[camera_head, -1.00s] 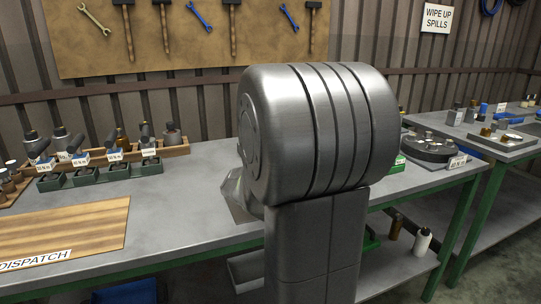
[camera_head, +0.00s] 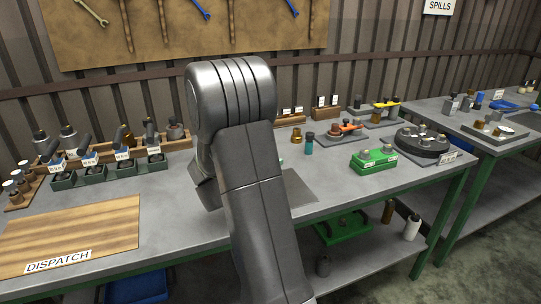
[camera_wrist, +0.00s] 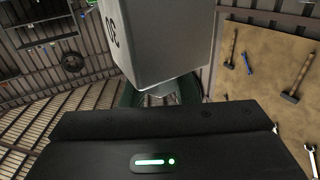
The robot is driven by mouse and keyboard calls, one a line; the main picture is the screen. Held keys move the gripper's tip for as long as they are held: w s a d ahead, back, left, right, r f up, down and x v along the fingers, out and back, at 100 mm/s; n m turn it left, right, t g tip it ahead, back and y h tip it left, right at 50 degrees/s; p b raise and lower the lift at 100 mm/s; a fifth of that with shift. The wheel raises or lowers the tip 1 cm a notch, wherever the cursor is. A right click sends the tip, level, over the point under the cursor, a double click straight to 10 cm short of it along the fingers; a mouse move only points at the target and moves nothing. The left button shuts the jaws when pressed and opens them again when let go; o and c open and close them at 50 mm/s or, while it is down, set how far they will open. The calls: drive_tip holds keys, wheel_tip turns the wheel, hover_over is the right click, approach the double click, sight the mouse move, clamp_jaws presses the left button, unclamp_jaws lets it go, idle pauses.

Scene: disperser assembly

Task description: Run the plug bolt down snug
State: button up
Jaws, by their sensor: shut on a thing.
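My gripper (camera_wrist: 160,97) is shut on a pale grey, box-shaped thing (camera_wrist: 160,42) with dark characters on its side, seen in the wrist view. The lower end of the held thing lies between the dark green fingers and is partly hidden by the gripper body. In the head view my arm stands in front of the bench and hides the gripper and most of what it holds. I cannot pick out the plug bolt in either view.
On the bench (camera_head: 330,190), a green block (camera_head: 374,160) and a dark round fixture (camera_head: 422,142) stand right of my arm. A dark green rack (camera_head: 110,172) and a wooden dispatch board (camera_head: 70,232) are at left. The board is clear.

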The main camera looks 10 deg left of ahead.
drive_tip(key=shift+m+g+h+p, duration=0.4)
drive_tip(key=shift+m+g+h, duration=0.15)
drive_tip(key=shift+h, duration=0.25)
drive_tip(key=shift+r, duration=0.1)
idle(0.8)
drive_tip(key=o, duration=1)
drive_tip(key=v, duration=1.3)
drive_tip(key=shift+s+a+b, duration=0.2)
drive_tip(key=shift+s+b, duration=0.1)
drive_tip(key=shift+s, duration=0.05)
